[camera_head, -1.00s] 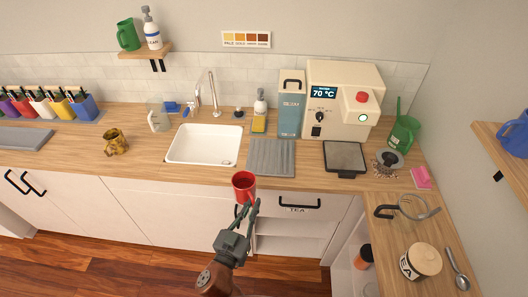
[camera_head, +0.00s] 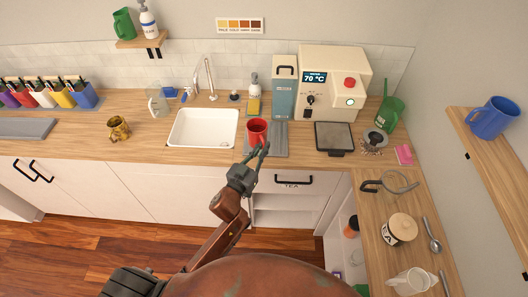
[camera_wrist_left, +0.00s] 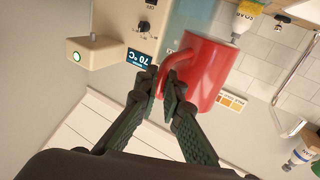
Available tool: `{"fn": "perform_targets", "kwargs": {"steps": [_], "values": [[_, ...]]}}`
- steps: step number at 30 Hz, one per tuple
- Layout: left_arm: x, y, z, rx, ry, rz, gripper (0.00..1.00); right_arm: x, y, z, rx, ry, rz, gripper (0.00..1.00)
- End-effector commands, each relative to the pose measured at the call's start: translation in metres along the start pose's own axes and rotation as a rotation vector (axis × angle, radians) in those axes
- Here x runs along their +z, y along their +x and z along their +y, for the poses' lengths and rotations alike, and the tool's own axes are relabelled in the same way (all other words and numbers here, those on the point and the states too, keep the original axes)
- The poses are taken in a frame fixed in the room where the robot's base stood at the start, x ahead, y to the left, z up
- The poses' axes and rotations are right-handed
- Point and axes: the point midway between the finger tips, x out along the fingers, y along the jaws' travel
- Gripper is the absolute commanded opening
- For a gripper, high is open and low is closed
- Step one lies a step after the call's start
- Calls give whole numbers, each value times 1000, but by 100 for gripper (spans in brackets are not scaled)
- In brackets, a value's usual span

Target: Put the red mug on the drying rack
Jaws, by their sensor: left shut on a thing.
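The red mug (camera_head: 257,128) is upright in the head view, over the left part of the drying rack, the grey ribbed mat (camera_head: 279,141) right of the sink. I cannot tell whether its base touches the rack. My left gripper (camera_head: 260,151) reaches in from the front and is shut on the mug's handle. In the left wrist view its fingertips (camera_wrist_left: 166,82) close on the handle of the mug (camera_wrist_left: 208,72). My right gripper is not in view.
The white sink (camera_head: 203,128) is left of the rack. A blue-grey carton (camera_head: 283,88) and the cream machine (camera_head: 333,82) stand behind it. A black-topped scale (camera_head: 333,137) is to its right. The right part of the rack is bare.

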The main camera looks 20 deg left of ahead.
Motion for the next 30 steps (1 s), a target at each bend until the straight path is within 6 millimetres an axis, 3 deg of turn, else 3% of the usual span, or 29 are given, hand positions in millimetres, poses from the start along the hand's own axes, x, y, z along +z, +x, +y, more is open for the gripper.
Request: {"fn": "perform_targets", "kwargs": {"steps": [3, 14, 19, 30], "values": [[28, 16, -7, -1, -1, -3, 0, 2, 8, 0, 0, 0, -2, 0], [58, 39, -18, -1, 0, 0, 0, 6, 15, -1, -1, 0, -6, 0], [83, 38, -18, -1, -3, -2, 0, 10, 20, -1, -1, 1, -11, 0], [88, 37, -17, 1, 0, 0, 0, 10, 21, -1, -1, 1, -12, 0]]}}
